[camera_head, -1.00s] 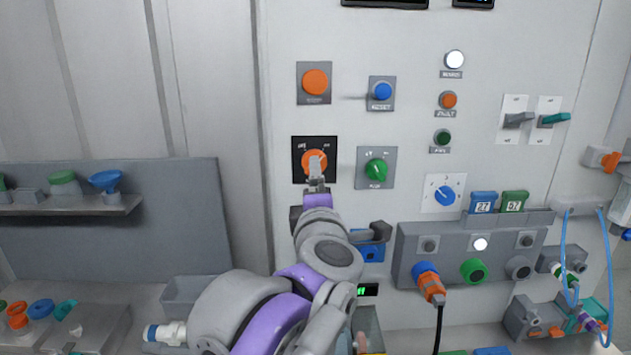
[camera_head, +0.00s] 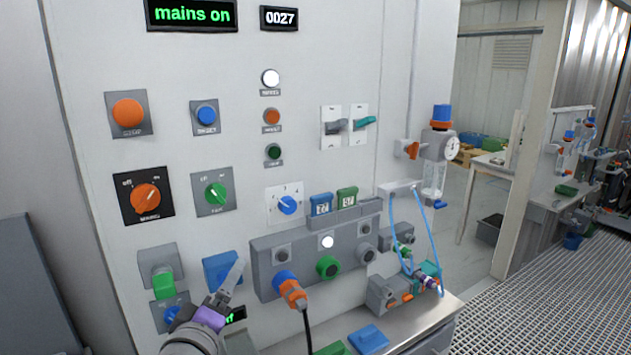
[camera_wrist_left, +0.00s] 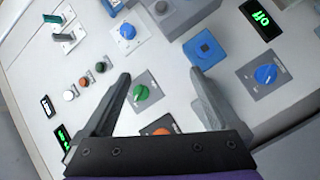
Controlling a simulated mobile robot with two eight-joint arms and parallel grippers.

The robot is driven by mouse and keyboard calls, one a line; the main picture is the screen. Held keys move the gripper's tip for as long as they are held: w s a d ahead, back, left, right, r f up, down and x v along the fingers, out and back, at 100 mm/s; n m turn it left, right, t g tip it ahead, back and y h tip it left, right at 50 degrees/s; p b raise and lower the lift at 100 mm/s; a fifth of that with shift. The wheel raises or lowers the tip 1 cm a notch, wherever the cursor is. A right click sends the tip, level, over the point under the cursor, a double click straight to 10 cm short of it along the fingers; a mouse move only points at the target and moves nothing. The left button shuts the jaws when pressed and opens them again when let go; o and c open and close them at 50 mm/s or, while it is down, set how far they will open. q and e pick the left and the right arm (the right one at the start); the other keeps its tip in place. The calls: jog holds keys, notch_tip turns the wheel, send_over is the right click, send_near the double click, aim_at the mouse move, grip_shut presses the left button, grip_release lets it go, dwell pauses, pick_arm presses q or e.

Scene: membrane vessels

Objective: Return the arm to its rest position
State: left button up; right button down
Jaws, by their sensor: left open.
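My left gripper (camera_head: 232,284) is low at the left of the head view, in front of the control panel (camera_head: 230,50), below the green knob (camera_head: 215,194). In the left wrist view my left gripper (camera_wrist_left: 158,76) has its two fingers wide apart with nothing held. The panel shows beyond them, with the green knob (camera_wrist_left: 141,93) between the fingers and the orange mains knob (camera_wrist_left: 160,131) partly hidden by the gripper body. The orange mains knob (camera_head: 146,197) stands clear of the gripper in the head view. The display (camera_head: 191,13) reads "mains on". My right gripper is not in view.
A blue part (camera_head: 221,270) and a green-handled switch (camera_head: 163,284) are close to the gripper. A socket box (camera_head: 262,262) with an orange plug (camera_head: 292,292) and hanging black cable sticks out to its right. Open grated floor (camera_head: 540,290) lies at far right.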

pick_arm(q)
jog(key=s+d+f+m+g+h, duration=0.1)
jog(key=s+f+m+g, duration=0.25)
jog(key=f, duration=0.55)
jog(key=s+d+f+m+g+h, duration=0.1)
jog(key=s+d+f+m+g, duration=0.15)
jog(key=s+f+m, duration=0.45)
jog(key=s+a+f+g+y, duration=0.1)
jog(key=s+a+f+g, duration=0.1)
jog(key=s+f, duration=0.2)
jog(key=s+a+f+m+g+y, duration=0.1)
jog(key=s+a+f+g, duration=0.2)
jog(key=f, duration=0.8)
jog(key=shift+s+a, duration=0.2)
jog(key=shift+s, duration=1.05)
